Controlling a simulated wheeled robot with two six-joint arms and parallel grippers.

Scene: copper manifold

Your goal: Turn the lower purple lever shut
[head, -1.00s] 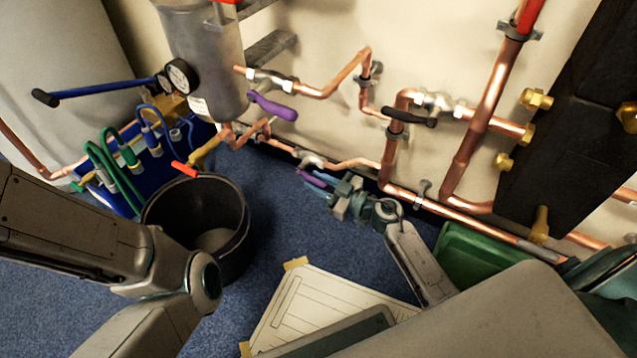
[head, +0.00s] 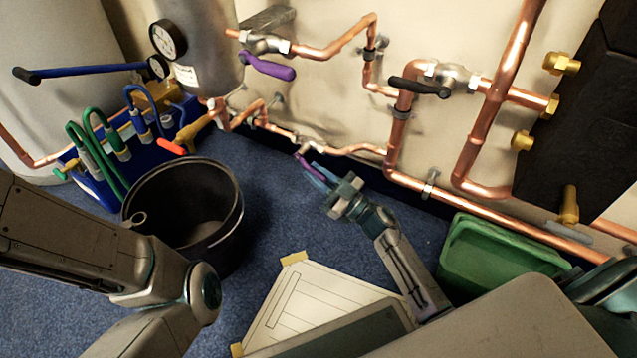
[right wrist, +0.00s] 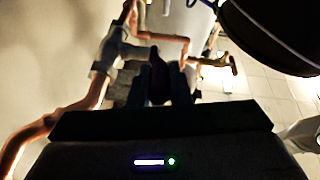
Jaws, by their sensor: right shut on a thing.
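The lower purple lever (head: 307,168) is on a small valve (head: 306,148) in the low copper pipe, in the middle of the head view. It slants down and right, away from the pipe. My right gripper (head: 322,178) is shut on this lever, and its fingers hide part of it. In the right wrist view the dark lever (right wrist: 158,78) stands between the two fingers, in front of the pipe. My left gripper is not in view; only my left arm shows.
A black bucket (head: 236,215) stands on the blue carpet left of my right gripper. A green bin (head: 500,255) is at the right. A white sheet (head: 285,300) lies in front. A black-handled valve lever (head: 420,88) is above right.

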